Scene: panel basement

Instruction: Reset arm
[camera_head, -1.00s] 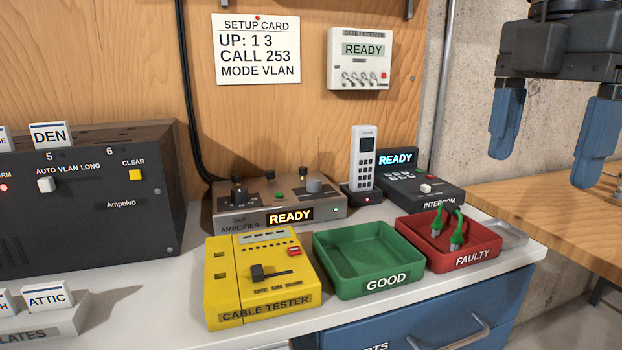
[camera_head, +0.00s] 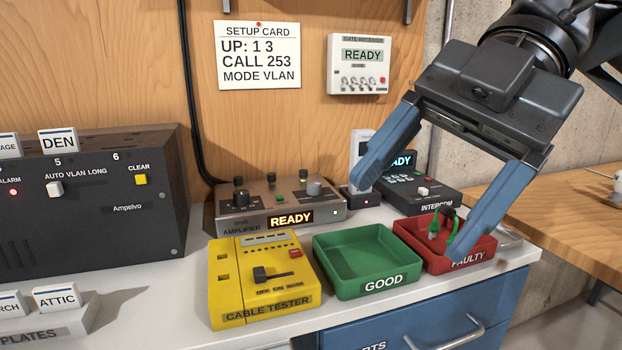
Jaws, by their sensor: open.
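My gripper (camera_head: 408,220) is open, with its two blue fingers spread wide and nothing seen between them. It hangs at the right, in front of the intercom and the red tray. Its left finger covers much of the white handset (camera_head: 359,147). Its right finger covers part of the red FAULTY tray (camera_head: 408,241).
A green GOOD tray (camera_head: 328,275), empty, stands beside a yellow cable tester (camera_head: 223,295). Behind are the amplifier (camera_head: 228,205) and the intercom (camera_head: 440,198). A dark panel box (camera_head: 80,235) stands left. The setup card (camera_head: 258,55) and gate receiver (camera_head: 360,90) hang on the wall.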

